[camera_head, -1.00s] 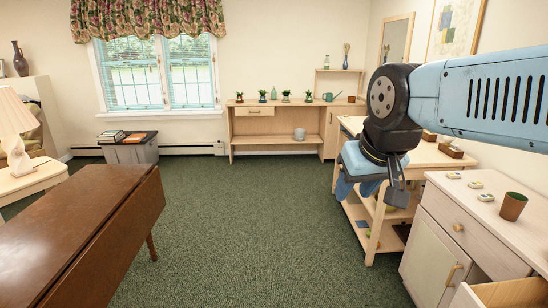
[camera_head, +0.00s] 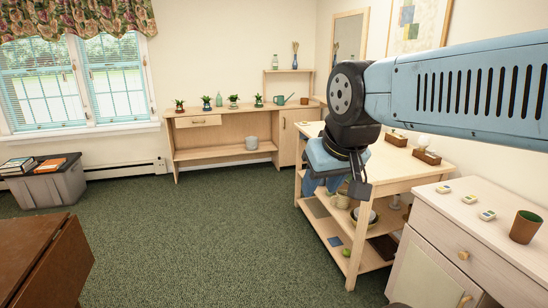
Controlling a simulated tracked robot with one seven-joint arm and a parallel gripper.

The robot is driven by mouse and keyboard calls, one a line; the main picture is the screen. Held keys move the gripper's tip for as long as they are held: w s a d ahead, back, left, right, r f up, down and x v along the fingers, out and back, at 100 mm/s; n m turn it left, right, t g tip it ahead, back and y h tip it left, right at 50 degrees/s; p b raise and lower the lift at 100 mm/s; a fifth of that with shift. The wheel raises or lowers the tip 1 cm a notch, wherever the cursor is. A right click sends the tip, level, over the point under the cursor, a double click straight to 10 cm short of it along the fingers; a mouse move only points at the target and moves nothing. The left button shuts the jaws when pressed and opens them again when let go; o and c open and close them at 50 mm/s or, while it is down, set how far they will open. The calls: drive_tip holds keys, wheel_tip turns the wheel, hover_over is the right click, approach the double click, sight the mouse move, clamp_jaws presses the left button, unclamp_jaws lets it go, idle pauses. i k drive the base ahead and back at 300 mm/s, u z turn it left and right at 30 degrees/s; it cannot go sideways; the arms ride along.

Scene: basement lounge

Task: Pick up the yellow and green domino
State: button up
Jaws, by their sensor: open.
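Several small white domino-like pieces lie apart in a slanting row on top of the pale cabinet at right: a far one (camera_head: 444,188), a middle one (camera_head: 470,199) and a near one (camera_head: 488,215). Their coloured marks are too small to tell surely which is yellow and green. My gripper (camera_head: 323,186) hangs from my blue arm, pointing down, in front of the wooden shelf cart and left of the pieces. It is open, with nothing seen in it. My wrist partly hides it.
A brown and green cup (camera_head: 525,227) stands on the pale cabinet (camera_head: 445,209), right of the pieces. The wooden cart (camera_head: 385,173) holds boxes and bowls. A brown table (camera_head: 40,262) is at lower left. The green carpet between is clear.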

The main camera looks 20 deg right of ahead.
sight(471, 199)
drive_tip(key=z, duration=0.35)
drive_tip(key=i, duration=0.95)
drive_tip(key=z, duration=1.05)
drive_tip(key=i, duration=0.7)
drive_tip(key=z, duration=0.45)
drive_tip(key=k, duration=0.8)
drive_tip(key=z, duration=0.2)
drive_tip(key=i, duration=0.8)
drive_tip(key=u, duration=0.1)
